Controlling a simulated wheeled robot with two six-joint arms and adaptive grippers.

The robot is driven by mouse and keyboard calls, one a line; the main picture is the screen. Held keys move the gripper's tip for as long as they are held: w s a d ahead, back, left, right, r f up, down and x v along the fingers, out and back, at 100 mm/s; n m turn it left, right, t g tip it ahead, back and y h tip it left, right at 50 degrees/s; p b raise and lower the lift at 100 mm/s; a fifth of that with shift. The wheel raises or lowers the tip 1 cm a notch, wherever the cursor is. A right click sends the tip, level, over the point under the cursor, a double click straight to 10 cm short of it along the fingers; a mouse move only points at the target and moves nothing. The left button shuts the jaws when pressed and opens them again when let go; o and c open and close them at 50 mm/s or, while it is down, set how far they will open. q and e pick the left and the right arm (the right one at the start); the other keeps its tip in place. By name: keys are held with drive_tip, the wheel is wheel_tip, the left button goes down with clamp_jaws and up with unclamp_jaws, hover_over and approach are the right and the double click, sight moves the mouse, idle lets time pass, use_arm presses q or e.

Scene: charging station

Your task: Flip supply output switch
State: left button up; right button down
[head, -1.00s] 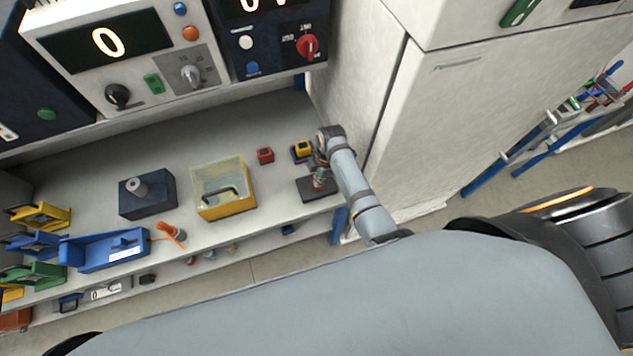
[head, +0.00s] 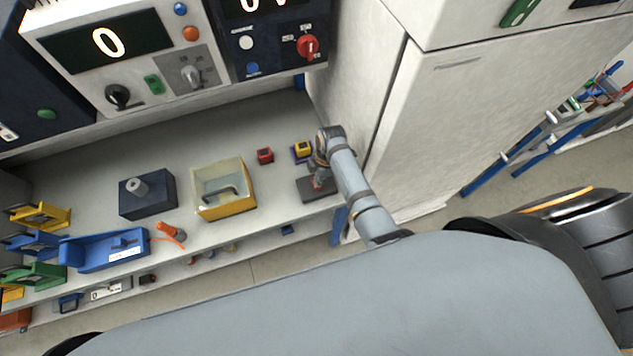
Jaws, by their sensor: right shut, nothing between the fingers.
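Two instrument units stand on the shelf at the top left. The white unit (head: 80,18) shows a lit 0, with a black knob (head: 117,96), a small green switch (head: 155,84) and a grey knob (head: 191,77). The dark blue unit (head: 270,55) has a red rotary knob (head: 308,46). I cannot tell which control is the supply output switch. My left gripper is not in view.
On the bench are a yellow clear-topped bin (head: 228,207), a dark box with a grey post (head: 150,205), a red block (head: 265,156) and a yellow block (head: 303,149). Blue trays (head: 105,258) are at left. A white cabinet (head: 470,110) stands right of my right arm.

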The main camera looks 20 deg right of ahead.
drive_tip(key=shift+f+b, duration=0.55)
drive_tip(key=shift+f, duration=0.35)
idle(0.3)
wheel_tip(320, 180, up, 3)
drive_tip(key=p, duration=0.3)
drive_tip(key=shift+f, duration=0.15)
drive_tip(key=shift+r, duration=2.15)
